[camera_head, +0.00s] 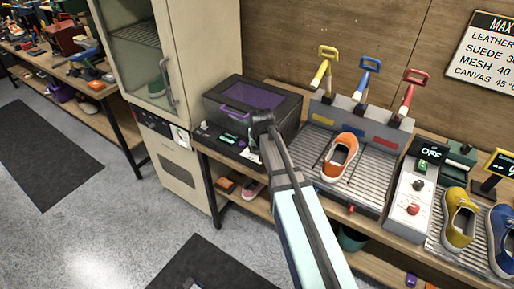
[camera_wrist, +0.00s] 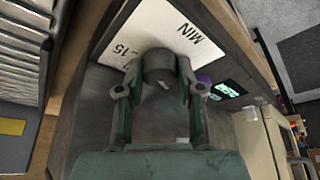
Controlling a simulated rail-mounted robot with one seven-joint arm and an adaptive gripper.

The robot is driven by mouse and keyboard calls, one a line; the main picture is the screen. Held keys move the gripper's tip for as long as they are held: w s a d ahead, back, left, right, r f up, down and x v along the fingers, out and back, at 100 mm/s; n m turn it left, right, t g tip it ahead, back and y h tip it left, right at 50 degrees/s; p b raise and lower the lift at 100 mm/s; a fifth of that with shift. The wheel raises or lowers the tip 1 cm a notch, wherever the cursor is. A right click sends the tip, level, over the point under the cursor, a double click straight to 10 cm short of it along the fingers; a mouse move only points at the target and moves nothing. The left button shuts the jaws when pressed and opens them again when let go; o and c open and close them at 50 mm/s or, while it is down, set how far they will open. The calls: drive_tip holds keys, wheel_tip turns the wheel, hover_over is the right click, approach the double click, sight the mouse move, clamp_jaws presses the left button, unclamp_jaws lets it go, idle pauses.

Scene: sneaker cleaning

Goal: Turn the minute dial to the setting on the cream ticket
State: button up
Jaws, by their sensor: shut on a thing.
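The minute dial (camera_wrist: 158,66) is a dark round knob in front of a pale plate (camera_wrist: 150,28) marked "MIN" and "15" in the wrist view. My gripper (camera_wrist: 158,78) is shut on the knob, one finger on each side. In the head view my gripper (camera_head: 264,122) reaches the front right of a dark box (camera_head: 225,112) with a purple window and hides the dial there. A lit green display (camera_wrist: 228,89) sits beside the plate; its digits are not legible. I cannot make out a cream ticket for sure.
A cream cabinet (camera_head: 195,60) stands left of the box. Right of it is a ribbed tray (camera_head: 312,150) with an orange shoe (camera_head: 340,157) and yellow, blue and red levers. Yellow (camera_head: 459,213) and blue shoes stand at far right. Open floor lies in front.

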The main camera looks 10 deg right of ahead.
drive_tip(key=shift+f, duration=0.1)
drive_tip(key=m+b, duration=0.1)
drive_tip(key=m, duration=0.1)
drive_tip(key=m+h+b, duration=0.1)
drive_tip(key=m, duration=0.1)
drive_tip(key=shift+w+a+h, duration=0.1)
drive_tip(key=shift+a+h, duration=0.05)
drive_tip(key=shift+h, duration=0.15)
drive_tip(key=m+g+h+b, duration=0.1)
drive_tip(key=m+b, duration=0.1)
drive_tip(key=m, duration=0.2)
drive_tip(key=shift+w+m, duration=0.1)
drive_tip(key=shift+m, duration=0.2)
drive_tip(key=m+g+h+b, duration=0.1)
drive_tip(key=m+b, duration=0.1)
drive_tip(key=m, duration=0.2)
drive_tip(key=shift+a+g, duration=0.1)
drive_tip(key=shift+g, duration=0.3)
drive_tip(key=m, duration=0.2)
drive_tip(key=m+g+b, duration=0.1)
drive_tip(key=m, duration=0.1)
drive_tip(key=shift+m+g+h, duration=0.3)
drive_tip(key=o, duration=1.1)
drive_tip(key=shift+o, duration=0.2)
